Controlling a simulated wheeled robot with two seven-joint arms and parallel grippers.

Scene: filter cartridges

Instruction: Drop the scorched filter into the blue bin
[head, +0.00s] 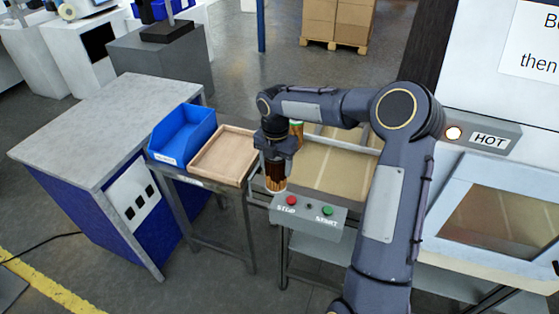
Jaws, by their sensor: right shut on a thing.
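My right gripper (275,155) points down and is shut on a filter cartridge (275,180). This filter is dark brown with lighter orange-brown streaks and a pale lower rim, and it looks scorched. The gripper hides its top. It hangs about upright, just above and behind the control box in the picture, right of the wooden tray. The blue bin (186,137) stands to the left of the gripper, beyond the wooden tray; its visible inside looks empty. My left gripper is out of view.
A shallow wooden tray (215,168), seemingly empty, lies between the blue bin and my gripper. A grey control box (309,217) with red STOP and green START buttons is close below the held filter. A lit HOT lamp (454,133) and a machine are at right.

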